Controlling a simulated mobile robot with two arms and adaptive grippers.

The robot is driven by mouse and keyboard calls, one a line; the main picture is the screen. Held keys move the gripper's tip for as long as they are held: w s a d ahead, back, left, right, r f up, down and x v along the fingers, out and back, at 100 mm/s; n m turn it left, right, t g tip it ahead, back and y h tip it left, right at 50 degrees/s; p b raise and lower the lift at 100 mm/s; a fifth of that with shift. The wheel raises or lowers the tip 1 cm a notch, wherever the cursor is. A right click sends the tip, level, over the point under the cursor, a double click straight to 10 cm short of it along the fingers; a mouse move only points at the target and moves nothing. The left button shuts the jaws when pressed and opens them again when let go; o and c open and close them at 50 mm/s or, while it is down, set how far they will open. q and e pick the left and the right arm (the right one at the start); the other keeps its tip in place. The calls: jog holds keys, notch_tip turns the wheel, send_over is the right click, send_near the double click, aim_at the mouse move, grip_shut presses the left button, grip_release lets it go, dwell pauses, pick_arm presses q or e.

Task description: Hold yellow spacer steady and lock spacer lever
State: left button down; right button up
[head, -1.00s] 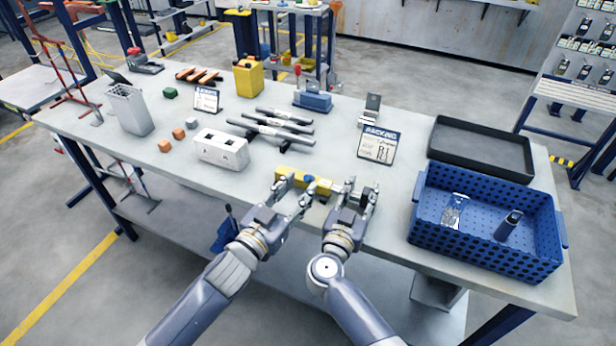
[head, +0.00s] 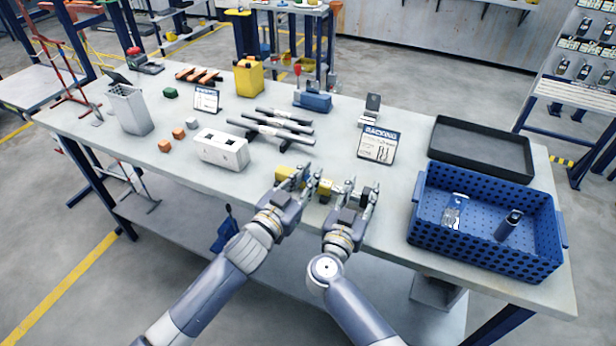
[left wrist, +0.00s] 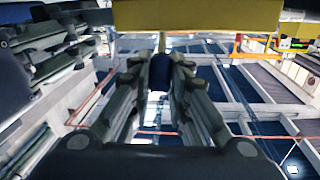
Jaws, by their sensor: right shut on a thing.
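The yellow spacer (head: 325,188) lies near the front edge of the table, partly hidden by both grippers. My right gripper (head: 358,192) is shut on its right end. My left gripper (head: 304,178) is at the middle of the spacer, just left of the right gripper. In the left wrist view the yellow spacer (left wrist: 200,15) spans the top. Below it a dark blue lever knob (left wrist: 160,72) sits between the left gripper's fingers (left wrist: 160,85). I cannot tell whether the fingers press on it.
A white block with holes (head: 222,150) and dark bars (head: 280,128) lie behind and left. A sign (head: 379,145) stands behind the right gripper. A blue crate (head: 480,235) is at the right, before a black tray (head: 480,148).

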dwell(0.3)
pick_arm(q)
jog(key=shift+s+a+f+m+t+h, duration=0.1)
jog(key=shift+s+f+m+t+h, duration=0.05)
jog(key=shift+f+t+h, duration=0.4)
jog(key=shift+s+a+f+m+t+h, duration=0.1)
jog(key=shift+s+f+t+h, duration=0.1)
jog(key=shift+t+h, duration=0.45)
jog(key=shift+s+a+f+m+t+h, duration=0.15)
jog(key=shift+f+t+h, duration=0.2)
jog(key=shift+t, duration=0.45)
pick_arm(e)
jog(key=shift+a, duration=0.1)
pick_arm(q)
jog(key=shift+s+f+t+h, duration=0.1)
jog(key=shift+f+t+h, duration=0.15)
jog(key=shift+t, duration=0.15)
jog(key=shift+s, duration=0.1)
jog(key=c, duration=1.5)
grip_release()
jog(key=v, duration=1.2)
